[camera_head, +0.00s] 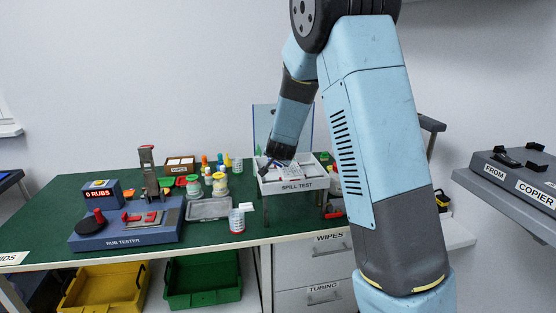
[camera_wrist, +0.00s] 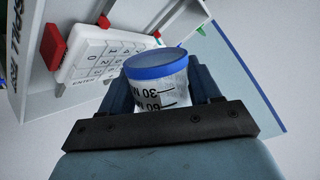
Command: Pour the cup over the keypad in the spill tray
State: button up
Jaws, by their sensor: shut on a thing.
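The cup's tilt and contents are unclear. Past the cup, a white keypad (camera_wrist: 95,52) with grey-lettered keys lies in the white spill tray (camera_wrist: 45,105). In the wrist view, the cup's rim overlaps the keypad's right edge. In the head view, the spill tray (camera_head: 297,186) stands on legs on the bench, and my gripper (camera_head: 275,161) hangs over its left part. The cup cannot be made out there.
Red clamp pieces (camera_wrist: 54,45) sit beside the keypad. A clear panel (camera_head: 264,120) stands behind the tray.

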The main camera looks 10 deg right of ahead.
jog(key=shift+r+m+g+y, duration=0.3)
jog(key=shift+y, duration=0.2)
dwell(0.8)
jog(key=shift+f+m+g+y, duration=0.3)
jog(key=shift+m+g+y, duration=0.1)
jog(key=shift+y, duration=0.2)
dwell(1.8)
jog(key=shift+r+m+g+y, duration=0.3)
jog(key=shift+r+g+y, duration=0.1)
jog(key=shift+y, duration=0.3)
dwell(1.6)
jog(key=shift+f+m+g+y, duration=0.3)
jog(key=shift+g+y, duration=0.1)
jog(key=shift+y, duration=0.1)
dwell(1.5)
